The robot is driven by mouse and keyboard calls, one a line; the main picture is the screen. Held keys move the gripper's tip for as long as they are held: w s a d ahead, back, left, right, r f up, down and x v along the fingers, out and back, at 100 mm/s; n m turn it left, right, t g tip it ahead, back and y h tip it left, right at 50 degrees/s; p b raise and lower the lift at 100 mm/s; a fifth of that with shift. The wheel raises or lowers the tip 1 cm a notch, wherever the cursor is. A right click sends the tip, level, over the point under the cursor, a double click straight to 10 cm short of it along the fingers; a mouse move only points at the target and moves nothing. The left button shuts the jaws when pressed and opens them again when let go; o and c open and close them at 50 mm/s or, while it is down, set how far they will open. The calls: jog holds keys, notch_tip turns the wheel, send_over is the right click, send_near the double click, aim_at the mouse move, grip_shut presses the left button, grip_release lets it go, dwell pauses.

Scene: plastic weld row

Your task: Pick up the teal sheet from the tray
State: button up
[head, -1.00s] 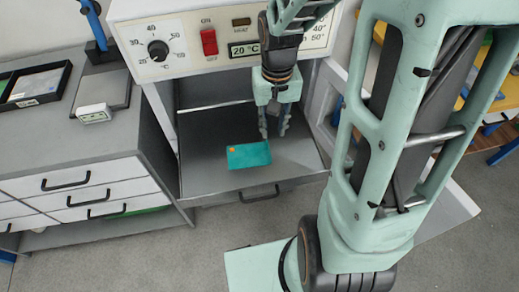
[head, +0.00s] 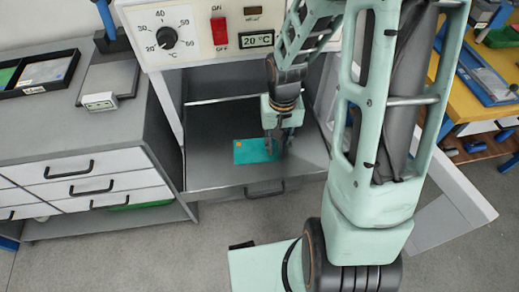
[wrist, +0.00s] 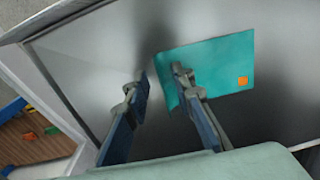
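The teal sheet (head: 255,151) lies flat on the grey metal tray (head: 222,178) under the control panel. It has a small orange square near one corner, which also shows on the teal sheet in the wrist view (wrist: 222,60). My gripper (head: 279,148) is over the sheet's right end. In the wrist view my gripper (wrist: 160,80) is open, its two fingers apart. One finger overlaps the sheet's edge and the other is beside it over bare tray. I cannot tell whether either finger touches the sheet.
The control panel (head: 200,60) with a dial, red switch and 20 °C display hangs above the tray's back. A drawer cabinet (head: 75,165) stands at left, with a black tray (head: 40,88) on top. A yellow table (head: 468,100) stands at right.

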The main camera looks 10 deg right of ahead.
grip_shut()
jog(key=shift+r, duration=0.1)
dwell(0.3)
